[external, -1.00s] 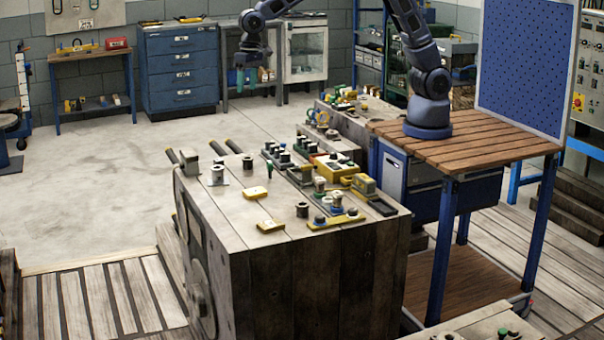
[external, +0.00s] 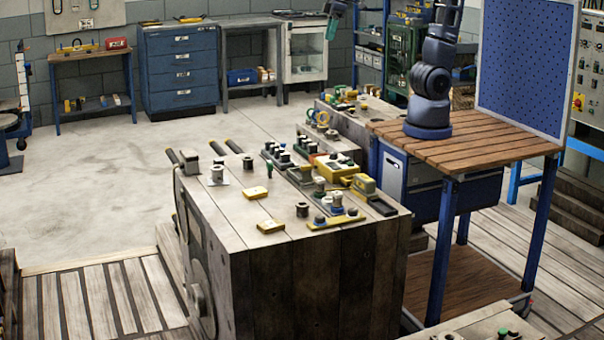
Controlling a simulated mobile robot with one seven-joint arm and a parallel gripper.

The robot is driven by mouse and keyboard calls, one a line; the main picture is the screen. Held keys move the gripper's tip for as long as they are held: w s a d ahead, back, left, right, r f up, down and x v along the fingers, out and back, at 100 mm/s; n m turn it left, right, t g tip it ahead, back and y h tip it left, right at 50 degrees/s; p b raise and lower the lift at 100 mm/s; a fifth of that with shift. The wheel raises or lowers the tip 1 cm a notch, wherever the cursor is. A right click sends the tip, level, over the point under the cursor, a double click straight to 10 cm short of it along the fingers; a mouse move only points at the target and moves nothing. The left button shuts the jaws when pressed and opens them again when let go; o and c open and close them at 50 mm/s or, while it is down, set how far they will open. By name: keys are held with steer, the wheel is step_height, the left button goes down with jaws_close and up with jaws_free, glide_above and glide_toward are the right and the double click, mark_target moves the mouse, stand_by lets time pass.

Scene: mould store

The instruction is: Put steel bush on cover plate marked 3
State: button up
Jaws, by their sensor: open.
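I cannot tell which is the steel bush of the task. No number is legible, so I cannot tell which plate is marked 3. My gripper (external: 332,28) is open, high at the top edge of the picture, well away from the bushes; nothing shows in it.
The block's top (external: 240,240) is crowded at the right with yellow and dark fixtures (external: 338,218) and a yellow-and-grey unit (external: 364,187). Its front left is freer. My arm stands on a slatted wooden bench (external: 480,143). A blue pegboard (external: 525,55) rises behind it.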

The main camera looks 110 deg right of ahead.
steer(key=s+f+n, duration=0.1)
steer(key=s+n, duration=0.1)
steer(key=s, duration=0.7)
steer(key=s+a+f+n+t, duration=0.1)
steer(key=s+n, duration=0.1)
steer(key=s, duration=0.7)
steer(key=shift+s+a+f, duration=0.2)
steer(key=shift+s+f, duration=0.1)
